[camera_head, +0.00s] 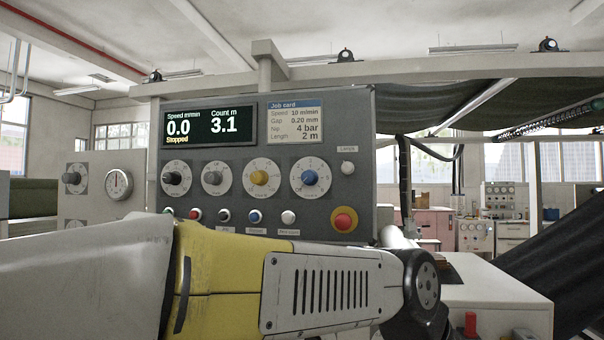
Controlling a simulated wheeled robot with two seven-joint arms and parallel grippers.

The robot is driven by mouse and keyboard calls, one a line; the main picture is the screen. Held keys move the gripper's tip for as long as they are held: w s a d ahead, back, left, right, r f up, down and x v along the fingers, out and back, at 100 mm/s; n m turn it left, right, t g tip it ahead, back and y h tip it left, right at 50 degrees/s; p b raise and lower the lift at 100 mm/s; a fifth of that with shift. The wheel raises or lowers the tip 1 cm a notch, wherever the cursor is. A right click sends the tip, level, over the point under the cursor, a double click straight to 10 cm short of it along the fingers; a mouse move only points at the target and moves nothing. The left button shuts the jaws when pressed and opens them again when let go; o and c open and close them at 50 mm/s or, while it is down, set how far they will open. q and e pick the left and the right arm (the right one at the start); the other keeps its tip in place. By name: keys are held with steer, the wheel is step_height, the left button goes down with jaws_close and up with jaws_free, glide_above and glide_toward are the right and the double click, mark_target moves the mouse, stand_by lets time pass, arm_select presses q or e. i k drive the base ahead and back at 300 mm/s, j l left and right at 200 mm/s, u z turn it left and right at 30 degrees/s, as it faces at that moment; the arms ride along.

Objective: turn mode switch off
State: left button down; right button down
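A grey control panel (362,125) faces me. Its display (209,127) reads speed 0.0, count 3.1 and "Stopped". Below it is a row of dial knobs: black (173,177), grey (213,178), yellow (259,177) and blue (309,177). Another dark knob (72,178) sits on a paler panel at left. The labels are too small to read, so I cannot tell which control is the mode switch. My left arm comes in from the left, across the front of the panel's lower edge, hiding what lies behind it. Neither gripper is in view.
A row of small buttons, with a red one (195,215) and a blue one (255,216), runs just above my arm. A red emergency stop (343,219) is at the panel's lower right. A round gauge (118,183) is at left. Dark sheet (560,255) hangs at right.

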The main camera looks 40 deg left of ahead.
mark_target(214, 177)
steer(key=u, duration=2)
